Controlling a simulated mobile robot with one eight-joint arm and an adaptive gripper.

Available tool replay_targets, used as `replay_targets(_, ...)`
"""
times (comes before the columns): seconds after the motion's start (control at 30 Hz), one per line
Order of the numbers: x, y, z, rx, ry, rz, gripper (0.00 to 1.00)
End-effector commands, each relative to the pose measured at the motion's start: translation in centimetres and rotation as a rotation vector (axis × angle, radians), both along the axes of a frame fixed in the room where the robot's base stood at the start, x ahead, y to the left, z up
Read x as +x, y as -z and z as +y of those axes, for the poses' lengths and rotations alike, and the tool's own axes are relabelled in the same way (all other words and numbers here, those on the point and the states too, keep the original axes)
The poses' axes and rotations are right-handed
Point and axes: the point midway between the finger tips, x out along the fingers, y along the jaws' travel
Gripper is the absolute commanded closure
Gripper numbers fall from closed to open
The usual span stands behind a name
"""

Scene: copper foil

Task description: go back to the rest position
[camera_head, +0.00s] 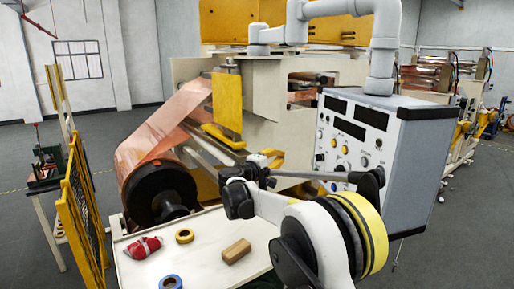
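My gripper (238,192) is the dark end of my arm, near the middle of the head view. It is raised in front of the cream foil machine, above the back edge of the white table in the picture. Its fingers are small and dark, so I cannot tell whether they are open or shut. I see nothing clearly held in it. My arm's large white and black joint with yellow rings fills the lower right middle.
The white table (205,266) bears a red-and-white item (143,248), a yellow ring (184,236), a blue ring (170,282) and a brown block (236,251). A copper foil roll (160,188), grey control box (350,140) and yellow fence (82,205) stand around.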

Motion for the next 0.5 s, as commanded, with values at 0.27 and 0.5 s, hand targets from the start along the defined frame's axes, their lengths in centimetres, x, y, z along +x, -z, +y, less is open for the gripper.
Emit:
replay_targets(0.27, -3.7, 1.7, -4.5, 0.149, 0.032, 0.054, 1.00)
replay_targets(0.5, -9.5, 4.3, -8.9, 0.335, 0.069, 0.112, 1.00)
